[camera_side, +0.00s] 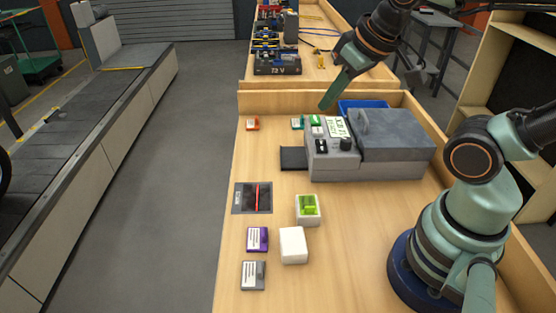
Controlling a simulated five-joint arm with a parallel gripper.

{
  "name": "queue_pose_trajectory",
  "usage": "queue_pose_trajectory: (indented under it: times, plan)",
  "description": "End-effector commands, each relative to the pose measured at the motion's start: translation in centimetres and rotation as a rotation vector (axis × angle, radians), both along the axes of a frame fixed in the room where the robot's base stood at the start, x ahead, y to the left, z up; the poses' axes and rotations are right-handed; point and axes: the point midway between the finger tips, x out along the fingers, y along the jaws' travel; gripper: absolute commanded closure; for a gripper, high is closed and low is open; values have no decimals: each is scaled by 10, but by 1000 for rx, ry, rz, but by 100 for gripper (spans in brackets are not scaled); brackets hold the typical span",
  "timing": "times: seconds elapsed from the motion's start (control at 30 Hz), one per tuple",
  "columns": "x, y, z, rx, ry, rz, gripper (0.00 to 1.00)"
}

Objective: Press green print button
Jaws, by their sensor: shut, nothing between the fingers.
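A grey printer (393,128) stands on the wooden bench with a control panel on its left part. The green print button (315,119) shows at the far edge of that panel. My gripper (326,104) comes down from the upper right, with its green fingers shut and empty. Its tip appears just above and slightly right of the green button in the picture. I cannot tell how high it is above the button or whether it touches.
The panel also has a white label (338,127) and a black knob (345,143). A blue bin (360,104) is behind the printer. Small tags, a white block (293,245) and a green-topped block (307,209) lie in front. A conveyor (95,130) runs at left.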

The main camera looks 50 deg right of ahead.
Motion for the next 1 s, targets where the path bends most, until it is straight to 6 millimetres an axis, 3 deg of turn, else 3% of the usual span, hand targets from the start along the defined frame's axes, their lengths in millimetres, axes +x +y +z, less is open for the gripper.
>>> queue_pose_trajectory:
  times: [0.67,1.0]
  plan:
    - [4,-4,3,6,16,-23,100]
    - [45,-40,21,59,153,-234,100]
